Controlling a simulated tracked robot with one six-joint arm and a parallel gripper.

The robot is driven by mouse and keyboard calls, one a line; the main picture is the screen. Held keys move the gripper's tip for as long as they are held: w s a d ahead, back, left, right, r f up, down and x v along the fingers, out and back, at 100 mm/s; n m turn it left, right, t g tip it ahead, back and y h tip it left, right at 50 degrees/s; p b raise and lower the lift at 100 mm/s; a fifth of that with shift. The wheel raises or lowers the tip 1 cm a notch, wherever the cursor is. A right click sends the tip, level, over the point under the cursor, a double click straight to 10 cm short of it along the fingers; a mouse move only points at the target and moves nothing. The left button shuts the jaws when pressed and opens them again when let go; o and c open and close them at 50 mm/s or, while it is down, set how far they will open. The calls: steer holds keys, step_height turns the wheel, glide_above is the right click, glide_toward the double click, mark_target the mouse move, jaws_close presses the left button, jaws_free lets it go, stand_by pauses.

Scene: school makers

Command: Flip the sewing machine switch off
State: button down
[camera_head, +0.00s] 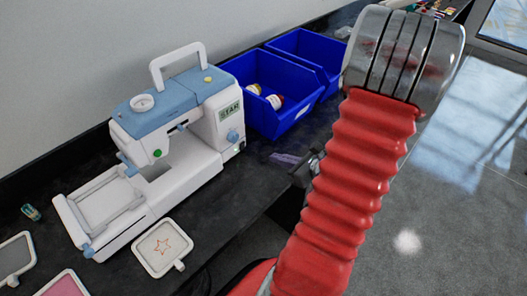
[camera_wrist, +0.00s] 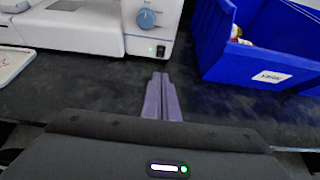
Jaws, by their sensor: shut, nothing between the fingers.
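The white and blue sewing machine (camera_head: 205,165) stands on the dark worktop in the head view. In the wrist view its white base (camera_wrist: 75,35) fills the upper left. A small black switch (camera_wrist: 160,50) sits on the base's right end, below a blue dial (camera_wrist: 147,18), with a small green light beside it. Which way the switch is tipped is too small to tell. My gripper (camera_wrist: 161,76) has its purple fingers shut together and empty, just in front of and below the switch, apart from it. It also shows in the head view (camera_head: 284,158), to the right of the machine.
Two blue bins (camera_head: 270,95) stand right of the machine; the nearer holds spools and also shows in the wrist view (camera_wrist: 240,55). A hoop with a star (camera_head: 162,248) lies in front of the machine. The worktop between machine and bin is clear.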

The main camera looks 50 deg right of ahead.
glide_toward(243, 144)
steer(key=f, duration=0.2)
steer(key=w+f, duration=0.1)
steer(key=shift+w+f, duration=0.25)
steer(key=shift+f, duration=0.15)
steer(key=w, duration=0.3)
steer(key=shift+r, duration=0.2)
steer(key=shift+w, duration=0.55)
steer(key=shift+r, duration=0.1)
steer(key=shift+w+r, duration=0.1)
steer(key=shift+w, duration=0.15)
steer(key=shift+r, duration=0.15)
steer(key=shift+r, duration=0.6)
